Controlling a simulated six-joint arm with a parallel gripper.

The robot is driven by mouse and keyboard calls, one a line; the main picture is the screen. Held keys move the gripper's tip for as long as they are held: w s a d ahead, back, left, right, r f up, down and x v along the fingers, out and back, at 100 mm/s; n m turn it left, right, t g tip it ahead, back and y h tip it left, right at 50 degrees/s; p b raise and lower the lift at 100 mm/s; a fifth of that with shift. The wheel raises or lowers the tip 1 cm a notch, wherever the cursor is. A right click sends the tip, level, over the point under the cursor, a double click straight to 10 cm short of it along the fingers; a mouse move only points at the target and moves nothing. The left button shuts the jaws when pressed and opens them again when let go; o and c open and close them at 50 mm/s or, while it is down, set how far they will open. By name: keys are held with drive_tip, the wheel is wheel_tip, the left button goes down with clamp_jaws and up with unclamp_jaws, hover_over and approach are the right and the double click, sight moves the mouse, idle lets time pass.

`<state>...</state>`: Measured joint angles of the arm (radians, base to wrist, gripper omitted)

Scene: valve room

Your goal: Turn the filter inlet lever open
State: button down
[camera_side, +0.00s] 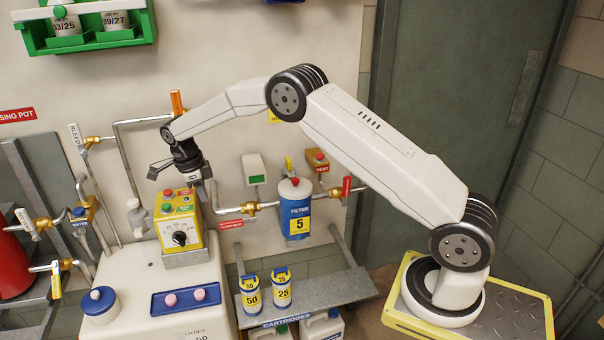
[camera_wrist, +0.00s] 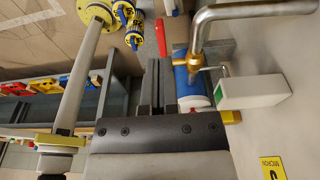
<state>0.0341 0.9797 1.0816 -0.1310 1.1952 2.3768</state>
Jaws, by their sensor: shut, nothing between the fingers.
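The blue filter housing (camera_side: 296,222) with a yellow "5" label stands against the wall, right of my gripper. On the pipe at its left is a brass valve (camera_side: 249,208). A red tag or handle (camera_side: 231,225) shows below that valve; whether it is the lever itself is unclear. In the wrist view, a brass fitting (camera_wrist: 193,61) sits on a bent grey pipe beside the blue housing (camera_wrist: 190,88). My gripper (camera_side: 207,178) is shut and empty, left of and above the brass valve. Its fingers (camera_wrist: 155,68) lie together in the wrist view, apart from the pipe.
A yellow control box (camera_side: 178,225) with a dial stands close below my gripper. A white-and-green device (camera_side: 254,170) is on the wall. Two cartridges (camera_side: 251,296) stand on the grey shelf (camera_side: 335,287). Another red-tagged valve (camera_side: 337,191) is right of the filter.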

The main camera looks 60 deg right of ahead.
drive_tip(key=shift+w+a+r, duration=0.55)
drive_tip(key=shift+r, duration=0.2)
drive_tip(key=shift+w+a+r, duration=0.5)
drive_tip(key=shift+a+r, duration=0.05)
drive_tip(key=shift+r, duration=0.2)
drive_tip(key=shift+s, duration=0.1)
drive_tip(key=s+a+n+t+y, duration=0.1)
drive_tip(key=s+n+t, duration=0.3)
drive_tip(key=s+n, duration=2.3)
drive_tip(key=s+a, duration=0.1)
drive_tip(key=s, duration=0.3)
drive_tip(key=shift+s, duration=0.15)
